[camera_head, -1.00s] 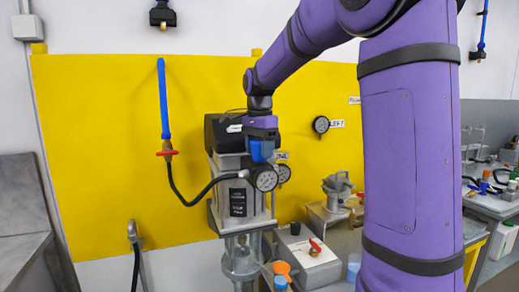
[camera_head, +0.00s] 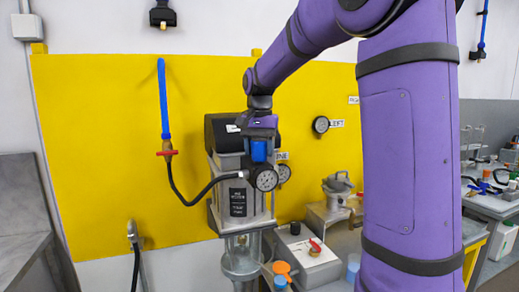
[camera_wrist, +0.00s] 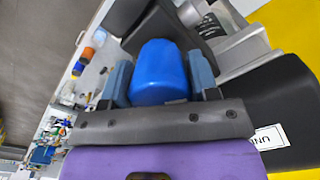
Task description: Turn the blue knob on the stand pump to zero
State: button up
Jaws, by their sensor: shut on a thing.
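The stand pump (camera_head: 238,190) is a grey unit with a black top, standing against the yellow wall panel. Its blue knob (camera_head: 259,150) sits on the front, just above a round dial gauge (camera_head: 264,178). In the wrist view the blue knob (camera_wrist: 158,74) fills the space between the two blue-grey fingers of my gripper (camera_wrist: 160,82). My gripper (camera_head: 260,138) is at the pump's upper front and is shut on the knob. The knob's marking and any zero mark are not visible.
A grey box with a red lever (camera_head: 308,255) and an orange cap (camera_head: 281,268) are below right. My arm hides part of the bench at right.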

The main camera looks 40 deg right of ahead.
aim_at(259, 140)
jog(key=n, duration=0.5)
jog(key=shift+n, duration=0.3)
jog(key=n, duration=0.5)
jog(key=shift+n, duration=0.3)
jog(key=o, duration=0.9)
jog(key=shift+r, duration=0.1)
notch_tip(259, 140, up, 11)
jog(key=shift+f, duration=0.15)
dwell(0.4)
